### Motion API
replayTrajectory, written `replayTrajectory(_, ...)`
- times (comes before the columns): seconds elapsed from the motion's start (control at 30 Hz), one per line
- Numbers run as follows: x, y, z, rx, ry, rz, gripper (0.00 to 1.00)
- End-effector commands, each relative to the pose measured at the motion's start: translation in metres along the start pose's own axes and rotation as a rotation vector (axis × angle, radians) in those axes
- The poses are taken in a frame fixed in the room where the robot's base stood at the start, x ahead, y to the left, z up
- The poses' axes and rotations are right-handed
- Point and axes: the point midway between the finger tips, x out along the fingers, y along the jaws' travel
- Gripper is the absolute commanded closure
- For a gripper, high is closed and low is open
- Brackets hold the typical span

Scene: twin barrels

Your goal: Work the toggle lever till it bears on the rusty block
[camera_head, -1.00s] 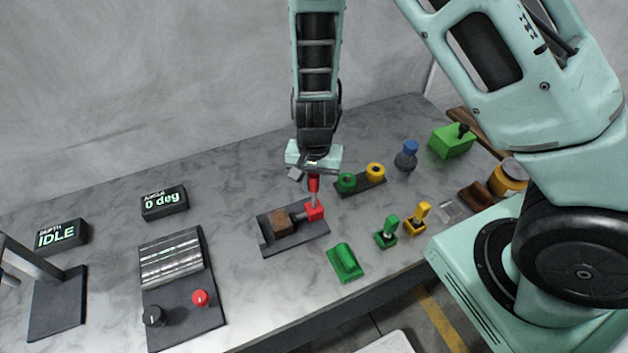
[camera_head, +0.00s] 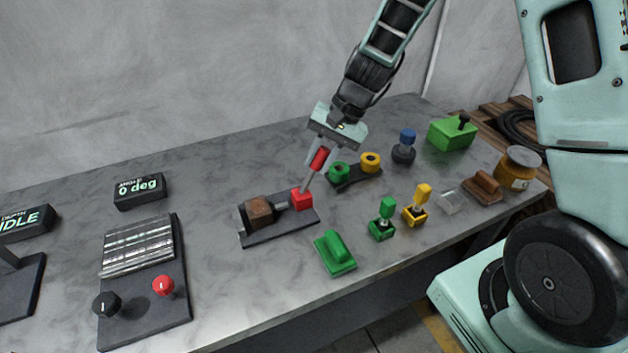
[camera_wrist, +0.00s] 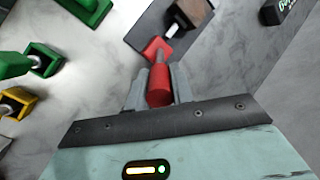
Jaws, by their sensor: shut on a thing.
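The toggle lever (camera_head: 319,159) has a red grip on a thin metal shaft and rises from a red pivot block (camera_head: 301,198). It leans to the right in the head view. My gripper (camera_head: 323,150) is shut on the red grip; in the wrist view the grip (camera_wrist: 159,86) sits between both fingers. The brown rusty block (camera_head: 260,210) sits on the dark clamp base (camera_head: 285,231), left of the pivot. A grey plunger (camera_head: 281,203) lies between the pivot and the block. Its tip looks close to the block, but I cannot tell whether they touch.
A green handle block (camera_head: 335,252) stands in front of the clamp. Green (camera_head: 383,220) and yellow (camera_head: 417,205) toggle switches stand to the right. A two-ring holder (camera_head: 355,177) is just behind. Bare bench lies left of the clamp.

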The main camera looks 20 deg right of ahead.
Motion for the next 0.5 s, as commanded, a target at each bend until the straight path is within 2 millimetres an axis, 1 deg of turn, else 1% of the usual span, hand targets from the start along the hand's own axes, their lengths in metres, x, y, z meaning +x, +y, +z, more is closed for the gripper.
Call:
replayTrajectory(0.03,0.007,0.009,-0.007,0.007,-0.017,-0.037,1.0)
replayTrajectory(0.3,0.008,0.024,-0.017,0.007,-0.135,-0.208,1.0)
replayTrajectory(0.5,0.009,0.032,-0.021,0.005,-0.205,-0.31,1.0)
